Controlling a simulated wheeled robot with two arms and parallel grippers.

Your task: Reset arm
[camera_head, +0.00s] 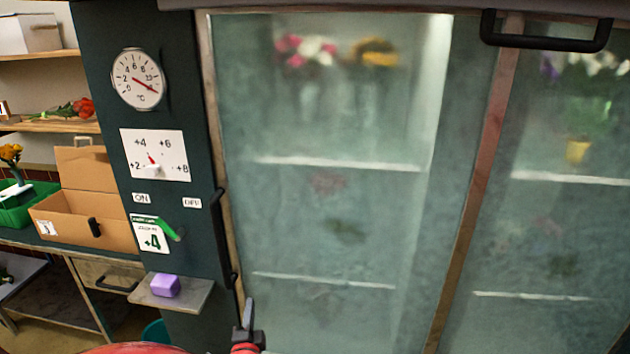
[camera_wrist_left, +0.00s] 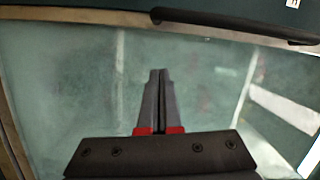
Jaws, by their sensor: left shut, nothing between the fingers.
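My left gripper (camera_head: 247,316) shows at the bottom of the head view, in front of the lower left edge of the glass cooler door (camera_head: 330,220). In the left wrist view the left gripper (camera_wrist_left: 157,74) has its two dark fingers together, with nothing between them. The fogged glass (camera_wrist_left: 80,70) fills the background there, and a dark door handle (camera_wrist_left: 230,24) runs across the top. My right gripper is in neither view.
The cooler's dark panel carries a round thermometer (camera_head: 137,79), a dial (camera_head: 154,155) and a green lever (camera_head: 160,229). A purple block (camera_head: 165,286) sits on a small ledge (camera_head: 192,297). A vertical black handle (camera_head: 222,240) stands close above my left gripper. A cardboard box (camera_head: 80,215) is at left.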

